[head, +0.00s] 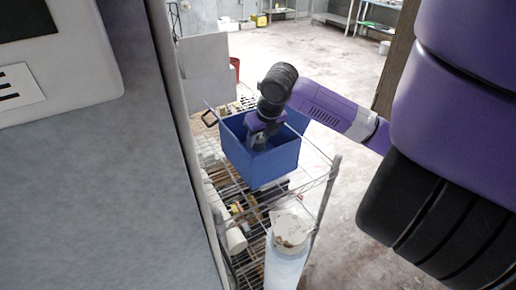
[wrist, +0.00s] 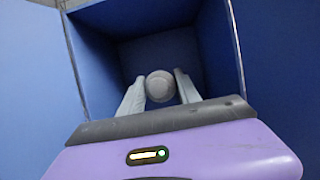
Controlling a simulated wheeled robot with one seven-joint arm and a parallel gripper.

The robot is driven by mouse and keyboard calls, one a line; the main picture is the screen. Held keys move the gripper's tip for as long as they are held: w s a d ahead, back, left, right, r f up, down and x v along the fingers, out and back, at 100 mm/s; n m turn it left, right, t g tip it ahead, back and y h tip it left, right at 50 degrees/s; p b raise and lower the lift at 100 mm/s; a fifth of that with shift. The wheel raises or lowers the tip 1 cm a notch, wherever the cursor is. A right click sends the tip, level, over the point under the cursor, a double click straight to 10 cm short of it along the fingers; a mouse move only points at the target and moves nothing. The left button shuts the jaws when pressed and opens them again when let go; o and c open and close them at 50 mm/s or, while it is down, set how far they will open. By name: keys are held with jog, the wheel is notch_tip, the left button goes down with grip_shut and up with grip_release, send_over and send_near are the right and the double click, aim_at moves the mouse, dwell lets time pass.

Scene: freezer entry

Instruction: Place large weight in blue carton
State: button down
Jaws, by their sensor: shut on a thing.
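The blue carton (head: 262,166) stands open on top of a wire rack in the head view. Its inner walls (wrist: 215,45) fill most of the wrist view. My gripper (head: 257,143) points down into the carton's opening. In the wrist view my gripper (wrist: 160,92) has its two fingers on either side of a round grey weight (wrist: 161,86) and is shut on it. The weight is inside the outline of the carton's walls. I cannot tell whether it touches the carton's floor. The weight is hidden in the head view by my gripper and the carton.
The wire rack (head: 322,195) holds several small items on its shelves. A pale cylindrical container (head: 288,250) stands at its near end. A large grey cabinet (head: 95,170) closes off the left side. Open concrete floor (head: 300,55) lies beyond.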

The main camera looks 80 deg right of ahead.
aim_at(258, 149)
jog(key=shift+f, duration=2.25)
jog(key=shift+f, duration=0.1)
jog(key=c, duration=0.9)
grip_release()
jog(key=shift+o, duration=0.2)
jog(key=shift+p, duration=0.35)
jog(key=b+v, duration=0.2)
jog(key=v, duration=1)
